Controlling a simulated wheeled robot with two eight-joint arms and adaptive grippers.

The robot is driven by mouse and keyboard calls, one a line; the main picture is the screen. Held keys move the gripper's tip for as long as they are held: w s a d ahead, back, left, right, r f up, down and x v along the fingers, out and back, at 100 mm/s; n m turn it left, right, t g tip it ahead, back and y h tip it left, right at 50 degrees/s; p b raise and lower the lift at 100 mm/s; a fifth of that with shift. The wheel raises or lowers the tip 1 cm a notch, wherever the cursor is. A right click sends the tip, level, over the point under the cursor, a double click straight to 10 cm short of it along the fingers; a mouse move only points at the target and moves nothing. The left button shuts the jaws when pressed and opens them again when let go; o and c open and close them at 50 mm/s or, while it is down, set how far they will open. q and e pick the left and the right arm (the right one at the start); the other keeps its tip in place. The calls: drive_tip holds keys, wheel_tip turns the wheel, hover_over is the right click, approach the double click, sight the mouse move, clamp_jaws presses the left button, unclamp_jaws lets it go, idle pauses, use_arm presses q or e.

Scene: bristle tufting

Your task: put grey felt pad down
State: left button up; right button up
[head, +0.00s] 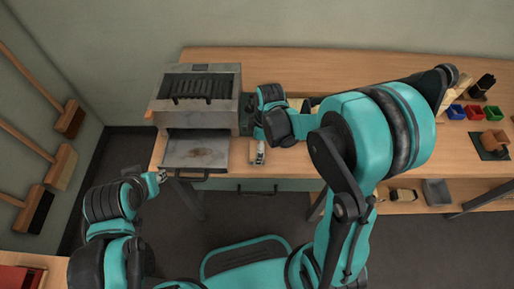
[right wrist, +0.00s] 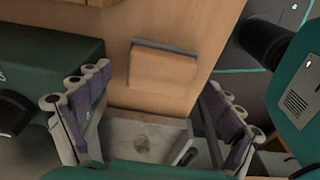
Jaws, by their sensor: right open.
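A block with a tan face and a thin grey layer (right wrist: 165,44) along its far edge lies on the wooden bench top in the right wrist view. The grey layer looks like the felt pad. My right gripper (right wrist: 155,113) is open, its two purple-lined fingers spread wide on either side of the view with nothing between them touching. The block lies beyond the fingertips. In the head view my right gripper (head: 259,155) is near the bench's front edge, and I cannot make the pad out clearly there. My left gripper (head: 161,176) is at the bench's front left; its jaw state is unclear.
A grey metal machine (head: 197,122) stands on the bench, with a flat stained tray (head: 180,161) in front; the tray also shows in the right wrist view (right wrist: 125,128). Coloured bins (head: 474,112) stand at the right. Brooms (head: 60,168) hang on the left wall.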

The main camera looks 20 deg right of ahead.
wheel_tip(320, 180, up, 9)
drive_tip(key=d+p, duration=0.1)
drive_tip(key=p, duration=0.2)
drive_tip(key=s+d+r+m+t+h, duration=0.1)
drive_tip(key=s+d+r+m+t, duration=0.2)
drive_tip(key=m, duration=1.1)
drive_tip(key=shift+s+d+r+m+t, duration=0.15)
drive_tip(key=shift+s+r+m+t, duration=0.25)
drive_tip(key=shift+s+r+t, duration=2.25)
drive_tip(key=shift+s+r+g, duration=0.25)
drive_tip(key=shift+s+g, duration=0.15)
drive_tip(key=shift+s, duration=0.1)
drive_tip(key=shift+s+r+g, duration=0.2)
drive_tip(key=shift+s+g, duration=0.15)
drive_tip(key=shift+s, duration=0.1)
